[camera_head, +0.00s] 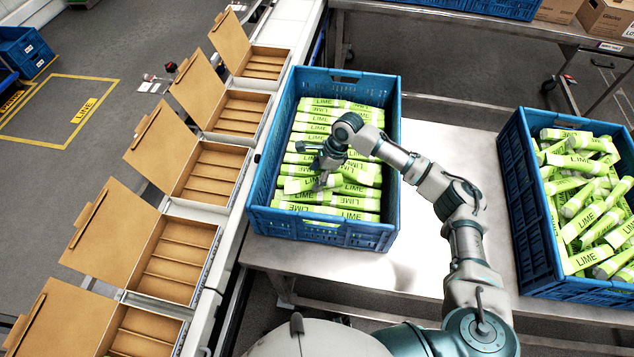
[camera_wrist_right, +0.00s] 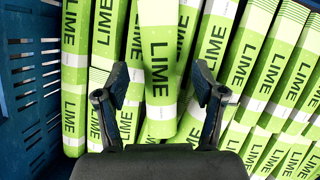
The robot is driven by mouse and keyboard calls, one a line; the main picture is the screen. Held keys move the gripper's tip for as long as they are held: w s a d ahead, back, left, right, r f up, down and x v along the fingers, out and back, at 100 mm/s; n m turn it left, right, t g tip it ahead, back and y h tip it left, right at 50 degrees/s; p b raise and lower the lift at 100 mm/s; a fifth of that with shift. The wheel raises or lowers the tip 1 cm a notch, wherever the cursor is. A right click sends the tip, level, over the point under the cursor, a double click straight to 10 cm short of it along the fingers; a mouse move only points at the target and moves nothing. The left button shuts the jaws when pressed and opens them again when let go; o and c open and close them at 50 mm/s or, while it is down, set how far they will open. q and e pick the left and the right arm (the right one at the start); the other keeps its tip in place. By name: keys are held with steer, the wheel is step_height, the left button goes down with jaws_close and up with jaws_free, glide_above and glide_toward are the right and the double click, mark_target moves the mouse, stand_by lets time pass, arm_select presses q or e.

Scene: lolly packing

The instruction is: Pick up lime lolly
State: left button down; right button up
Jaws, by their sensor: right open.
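Lime lollies in green and white wrappers marked LIME (camera_head: 330,104) lie in rows in the blue crate (camera_head: 262,186) at the middle of the head view. My right gripper (camera_head: 322,182) is down inside this crate, over the lollies. In the right wrist view my right gripper (camera_wrist_right: 160,100) is open, with a finger on either side of one lime lolly (camera_wrist_right: 158,60). That lolly lies between the fingers and overlaps its neighbours. Whether the fingers touch it I cannot tell. My left gripper is not in view.
A second blue crate (camera_head: 532,205) at the right holds a loose heap of lime lollies. Several open cardboard boxes (camera_head: 165,150) with empty slots stand in a line at the left. The crate wall (camera_wrist_right: 28,90) is close at the left of the wrist view.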

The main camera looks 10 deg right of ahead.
steer(key=shift+x, duration=0.85)
steer(key=c, duration=1.3)
steer(key=shift+r, duration=0.1)
